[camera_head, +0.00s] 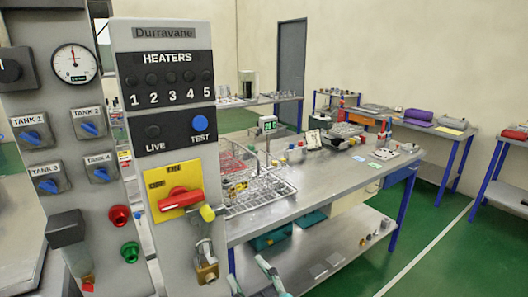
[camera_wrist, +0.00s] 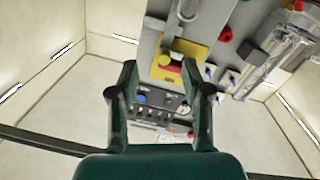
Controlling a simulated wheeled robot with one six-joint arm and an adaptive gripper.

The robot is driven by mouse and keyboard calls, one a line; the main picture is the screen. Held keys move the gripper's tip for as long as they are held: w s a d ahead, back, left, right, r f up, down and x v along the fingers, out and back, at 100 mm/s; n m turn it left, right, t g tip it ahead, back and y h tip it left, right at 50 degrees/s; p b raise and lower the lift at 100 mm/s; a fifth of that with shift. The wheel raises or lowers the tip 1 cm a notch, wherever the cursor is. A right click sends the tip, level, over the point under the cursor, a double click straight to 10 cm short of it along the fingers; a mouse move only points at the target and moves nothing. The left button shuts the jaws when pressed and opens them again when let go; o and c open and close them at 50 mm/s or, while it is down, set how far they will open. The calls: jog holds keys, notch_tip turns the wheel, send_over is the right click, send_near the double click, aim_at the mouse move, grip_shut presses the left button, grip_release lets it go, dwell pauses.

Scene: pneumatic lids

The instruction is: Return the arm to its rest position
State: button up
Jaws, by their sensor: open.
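My gripper (camera_wrist: 160,76) shows in the wrist view with its two dark green fingers spread apart and nothing held between them. Beyond the fingers, the grey Durravane heater panel appears upside down, with its yellow plate (camera_wrist: 184,50) and red switch between and above the fingertips. Parts of green fingers show at the bottom edge of the head view (camera_head: 252,277), below the panel's yellow plate (camera_head: 174,191). The red switch handle (camera_head: 181,199) lies across that plate, with a yellow-tipped part at its right. The rest of my arm is out of the head view.
A tank panel (camera_head: 60,115) with blue knobs and a gauge stands at the left. A brass fitting (camera_head: 207,270) sits below the yellow plate. A metal table (camera_head: 330,185) with wire racks stands behind at the right. Green floor is free at the right.

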jog(key=s+d+f+m+h, duration=0.3)
jog(key=s+d+f, duration=0.35)
jog(key=f, duration=0.35)
jog(key=s+d+f+m+h, duration=0.25)
jog(key=s+d+f, duration=0.45)
jog(key=f, duration=0.4)
jog(key=s+d+f+m+h, duration=0.1)
jog(key=s+d, duration=0.3)
jog(key=s, duration=0.7)
jog(key=s+d+f+m+h, duration=0.2)
jog(key=s+d+f+m, duration=0.1)
jog(key=s, duration=0.7)
jog(key=shift+s+d+g, duration=0.3)
jog(key=shift+s+d, duration=0.1)
